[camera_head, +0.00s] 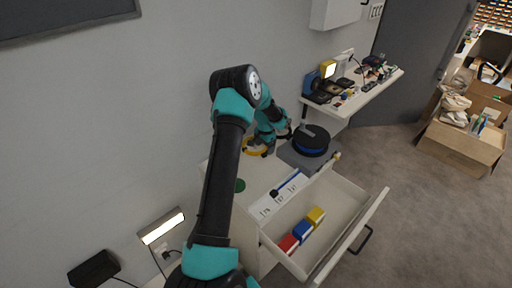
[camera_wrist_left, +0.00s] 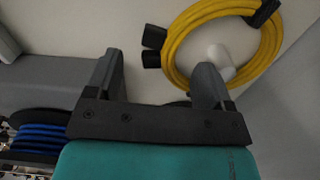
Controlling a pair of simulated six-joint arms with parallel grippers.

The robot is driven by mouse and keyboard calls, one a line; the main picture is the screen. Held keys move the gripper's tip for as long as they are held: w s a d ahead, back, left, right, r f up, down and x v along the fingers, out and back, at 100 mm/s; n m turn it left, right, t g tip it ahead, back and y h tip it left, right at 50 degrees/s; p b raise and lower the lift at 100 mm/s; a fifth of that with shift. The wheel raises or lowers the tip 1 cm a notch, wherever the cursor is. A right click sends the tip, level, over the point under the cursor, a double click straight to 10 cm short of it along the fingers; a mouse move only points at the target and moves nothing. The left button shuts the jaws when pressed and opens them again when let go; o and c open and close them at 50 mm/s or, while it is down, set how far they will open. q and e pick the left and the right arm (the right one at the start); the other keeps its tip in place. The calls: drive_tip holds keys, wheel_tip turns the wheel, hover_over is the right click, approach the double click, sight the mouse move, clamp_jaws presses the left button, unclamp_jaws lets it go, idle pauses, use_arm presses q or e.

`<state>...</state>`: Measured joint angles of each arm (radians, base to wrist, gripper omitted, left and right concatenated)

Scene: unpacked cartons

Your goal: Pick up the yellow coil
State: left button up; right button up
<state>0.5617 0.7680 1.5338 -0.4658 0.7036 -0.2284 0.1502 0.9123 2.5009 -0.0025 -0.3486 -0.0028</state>
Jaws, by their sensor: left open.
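The yellow coil (camera_wrist_left: 180,42) is a looped cable with black plug ends and a black tie, at upper right in the left wrist view. A white rounded piece shows inside its loop. In the head view the coil (camera_head: 249,151) lies on the white cabinet top by the wall, partly hidden by my arm. My left gripper (camera_wrist_left: 157,78) is open and empty. Its right finger overlaps the coil's lower edge in the picture; contact cannot be told. In the head view the gripper (camera_head: 268,147) is small, beside the coil. My right gripper is not in view.
A black and blue reel (camera_head: 310,140) stands on a grey box (camera_head: 294,157) right of the coil. Below, an open drawer (camera_head: 345,184) holds red, blue and yellow blocks. A cluttered shelf (camera_head: 341,110) stands behind; cartons (camera_head: 454,152) are on the floor at right.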

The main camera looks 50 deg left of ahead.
use_arm(q)
drive_tip(key=shift+f, duration=1.45)
drive_tip(key=c, duration=1)
drive_tip(key=shift+c, duration=0.2)
drive_tip(key=shift+r, duration=0.1)
wheel_tip(320, 180, up, 10)
